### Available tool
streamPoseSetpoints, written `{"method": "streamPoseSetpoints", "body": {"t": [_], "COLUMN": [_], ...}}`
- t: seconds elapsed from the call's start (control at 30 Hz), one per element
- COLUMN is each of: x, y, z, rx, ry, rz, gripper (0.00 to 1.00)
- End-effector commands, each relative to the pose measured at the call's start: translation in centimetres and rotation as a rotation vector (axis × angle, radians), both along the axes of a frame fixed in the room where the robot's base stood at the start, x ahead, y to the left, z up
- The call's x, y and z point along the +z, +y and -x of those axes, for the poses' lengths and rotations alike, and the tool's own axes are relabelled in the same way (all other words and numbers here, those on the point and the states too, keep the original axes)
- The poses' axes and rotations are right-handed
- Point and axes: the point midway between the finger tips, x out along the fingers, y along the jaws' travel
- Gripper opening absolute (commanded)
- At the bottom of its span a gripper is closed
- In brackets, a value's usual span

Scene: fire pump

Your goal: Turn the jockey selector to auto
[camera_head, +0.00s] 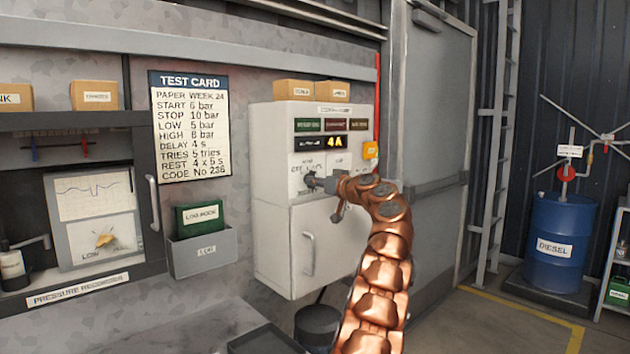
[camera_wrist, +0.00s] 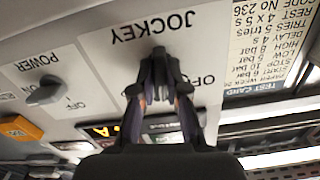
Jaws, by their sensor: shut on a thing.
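The white controller cabinet (camera_head: 265,190) hangs on the wall in the head view. Its jockey plate (camera_wrist: 120,65) shows upside down in the wrist view, with the word JOCKEY and part of OFF readable. My gripper (camera_wrist: 160,72) is shut on the jockey selector at the middle of this plate. The fingers hide most of the knob and any AUTO mark, so I cannot tell where it points. In the head view my gripper (camera_head: 321,184) reaches the cabinet's front from the right.
A power selector (camera_wrist: 46,92) sits beside the jockey plate. The lower cabinet door has a handle (camera_head: 309,254). A log book (camera_head: 200,216) sits in a wall holder at left.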

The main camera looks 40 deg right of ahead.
Motion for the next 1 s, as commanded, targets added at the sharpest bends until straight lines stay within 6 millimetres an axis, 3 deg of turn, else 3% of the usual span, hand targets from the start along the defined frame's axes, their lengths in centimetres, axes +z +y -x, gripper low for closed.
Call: {"method": "streamPoseSetpoints", "body": {"t": [0.5,1.0], "x": [0.46,0.14], "y": [0.12,0.02], "z": [-0.02,-0.01], "rx": [0.001,-0.002], "ry": [-0.012,-0.016], "rz": [-0.461,-0.678], "gripper": [0.0,0.0]}}
